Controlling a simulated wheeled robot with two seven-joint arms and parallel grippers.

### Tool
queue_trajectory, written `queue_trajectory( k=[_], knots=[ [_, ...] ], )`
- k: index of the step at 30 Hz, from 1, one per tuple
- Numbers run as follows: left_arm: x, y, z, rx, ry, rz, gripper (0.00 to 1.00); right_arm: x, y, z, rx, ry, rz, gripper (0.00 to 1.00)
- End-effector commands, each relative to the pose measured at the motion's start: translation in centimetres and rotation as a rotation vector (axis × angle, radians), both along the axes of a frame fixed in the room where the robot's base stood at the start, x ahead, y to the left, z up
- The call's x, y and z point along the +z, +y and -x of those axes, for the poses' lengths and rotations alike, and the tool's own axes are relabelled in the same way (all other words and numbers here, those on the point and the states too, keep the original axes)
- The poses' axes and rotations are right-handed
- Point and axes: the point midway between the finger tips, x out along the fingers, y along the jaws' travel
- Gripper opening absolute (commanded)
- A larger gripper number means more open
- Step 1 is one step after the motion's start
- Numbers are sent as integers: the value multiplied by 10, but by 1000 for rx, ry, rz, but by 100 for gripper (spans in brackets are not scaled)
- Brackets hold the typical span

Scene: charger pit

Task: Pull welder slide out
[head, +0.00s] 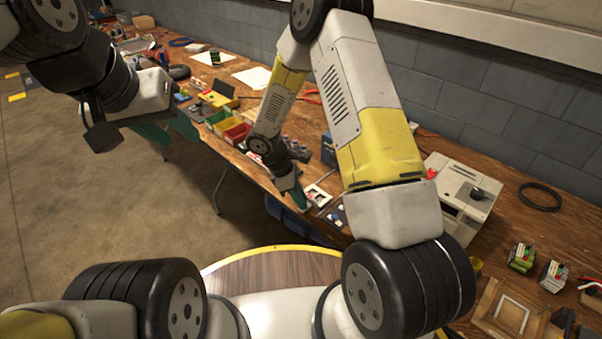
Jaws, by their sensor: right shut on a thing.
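A beige boxy machine (464,189) with a dark knob and a red part stands on the bench at the right; it looks like the welder. My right arm covers part of its left side, and I cannot make out its slide. My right gripper (287,204) points down at the front edge of the bench, left of the machine. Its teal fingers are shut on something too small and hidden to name. A small white-framed item (318,196) lies just right of it. My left gripper (169,130) is at the upper left, in front of the bench, with its teal fingers apart and empty.
The wooden bench (528,222) runs along a grey block wall. Coloured bins (237,132) stand left of my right gripper. A black cable loop (540,197), small boxes (522,257) and a wooden frame (507,308) lie at the right.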

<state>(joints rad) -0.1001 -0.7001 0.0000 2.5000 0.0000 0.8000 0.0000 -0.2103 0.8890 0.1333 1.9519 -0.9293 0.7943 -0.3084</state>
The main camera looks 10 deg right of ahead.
Motion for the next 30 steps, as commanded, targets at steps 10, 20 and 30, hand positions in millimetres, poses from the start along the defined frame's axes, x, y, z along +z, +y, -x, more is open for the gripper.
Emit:
queue_trajectory(
  k=[10,20,30],
  knots=[
    [0,0,0,0,0,0,36,0,0,-1,0,-2,-2,43],
    [0,0,0,0,0,0,36,4,1,-1,0,-2,-1,43],
    [0,0,0,0,0,0,36,54,22,-4,1,-4,-2,43]
  ],
)
